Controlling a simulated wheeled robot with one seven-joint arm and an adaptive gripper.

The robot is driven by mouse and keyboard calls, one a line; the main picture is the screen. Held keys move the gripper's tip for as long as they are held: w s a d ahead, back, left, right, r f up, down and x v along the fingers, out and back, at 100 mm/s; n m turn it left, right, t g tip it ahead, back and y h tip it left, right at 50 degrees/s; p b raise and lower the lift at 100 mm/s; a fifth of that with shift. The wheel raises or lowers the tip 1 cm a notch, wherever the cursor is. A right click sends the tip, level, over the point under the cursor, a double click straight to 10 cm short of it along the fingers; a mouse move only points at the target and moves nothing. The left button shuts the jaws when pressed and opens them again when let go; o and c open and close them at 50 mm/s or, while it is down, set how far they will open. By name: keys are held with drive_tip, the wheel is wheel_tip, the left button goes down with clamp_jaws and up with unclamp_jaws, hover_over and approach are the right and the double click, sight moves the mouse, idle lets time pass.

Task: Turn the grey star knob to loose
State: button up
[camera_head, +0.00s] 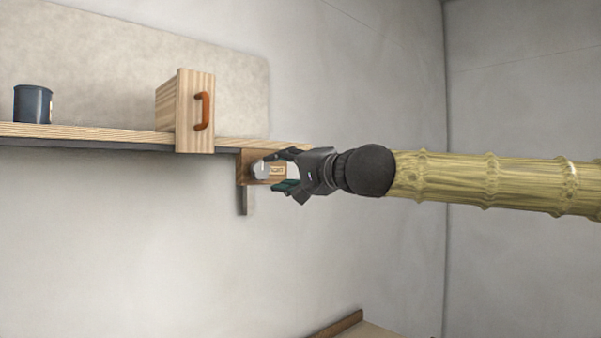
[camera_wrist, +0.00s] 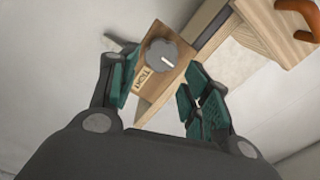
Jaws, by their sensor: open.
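The grey star knob (camera_head: 260,170) sits on a small wooden block (camera_head: 245,168) under the right end of the shelf. In the wrist view the knob (camera_wrist: 163,60) shows a lobed rim and a short white mark pointing right. A label (camera_wrist: 142,79) with small dark lettering is on the block beside the knob; I cannot read it surely. My gripper (camera_head: 281,171) is open in front of the block, with its fingers to either side of the knob's line. In the wrist view the knob lies beyond the open fingers, seemingly untouched.
The shelf (camera_head: 85,134) runs along the wall above the knob. A wooden box (camera_head: 195,110) with an orange handle (camera_head: 203,111) stands on it, and a dark blue cup (camera_head: 33,104) is at the far left. A wooden edge (camera_head: 340,325) shows at the bottom. Space below the shelf is clear.

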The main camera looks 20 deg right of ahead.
drive_tip(key=shift+v, duration=2.75)
